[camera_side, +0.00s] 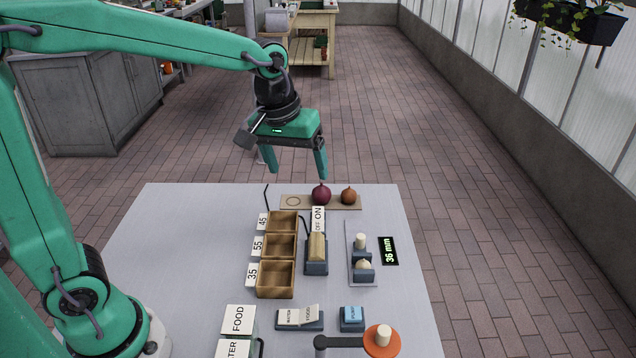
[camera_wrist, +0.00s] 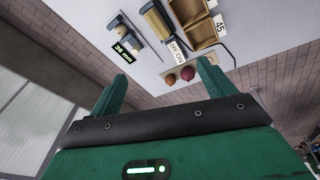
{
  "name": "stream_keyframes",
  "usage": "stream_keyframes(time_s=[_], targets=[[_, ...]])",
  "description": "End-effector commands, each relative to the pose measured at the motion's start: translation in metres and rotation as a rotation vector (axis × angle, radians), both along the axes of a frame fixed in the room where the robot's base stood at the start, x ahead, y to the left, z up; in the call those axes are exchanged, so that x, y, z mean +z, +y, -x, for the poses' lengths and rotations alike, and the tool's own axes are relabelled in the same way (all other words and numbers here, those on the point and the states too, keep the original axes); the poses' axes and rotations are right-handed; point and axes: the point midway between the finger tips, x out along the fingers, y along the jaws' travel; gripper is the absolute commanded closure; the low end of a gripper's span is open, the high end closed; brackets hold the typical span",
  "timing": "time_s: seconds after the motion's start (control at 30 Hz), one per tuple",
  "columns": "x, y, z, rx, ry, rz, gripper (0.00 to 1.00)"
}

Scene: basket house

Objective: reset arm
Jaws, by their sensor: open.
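My gripper (camera_side: 296,165) is open and empty, with green fingers pointing down. In the side view it hangs above the far edge of the grey table (camera_side: 180,225), in the air. In the wrist view my gripper (camera_wrist: 158,90) shows both fingers spread apart with nothing between them. A dark red onion (camera_side: 321,195) and a brown onion (camera_side: 348,196) sit on a small wooden board (camera_side: 307,204) at the far side of the table. The board has an empty ring mark at its left. In the wrist view the red onion (camera_wrist: 187,73) and the brown onion (camera_wrist: 169,80) appear beyond the fingertips.
Wooden bins (camera_side: 275,279) labelled 45, 55 and 35 stand mid-table. An ON/OFF device (camera_side: 316,253), a gauge with pale pieces (camera_side: 362,263) and a "36 mm" display (camera_side: 389,251) are to their right. FOOD (camera_side: 238,319) and an orange disc (camera_side: 382,342) are nearer.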

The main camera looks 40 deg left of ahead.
Motion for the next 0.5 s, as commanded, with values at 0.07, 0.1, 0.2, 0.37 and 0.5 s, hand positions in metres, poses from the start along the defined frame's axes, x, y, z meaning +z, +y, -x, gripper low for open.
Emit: stream_keyframes(time_s=[0.07, 0.1, 0.2, 0.37, 0.5], targets=[[0.009, 0.007, 0.016, -0.030, -0.027, -0.008, 0.18], [0.011, 0.009, 0.023, -0.047, -0.037, -0.012, 0.18], [0.018, 0.015, 0.041, -0.089, -0.065, -0.025, 0.18], [0.024, 0.025, 0.069, -0.154, -0.113, -0.049, 0.18], [0.026, 0.032, 0.095, -0.210, -0.150, -0.074, 0.18]])
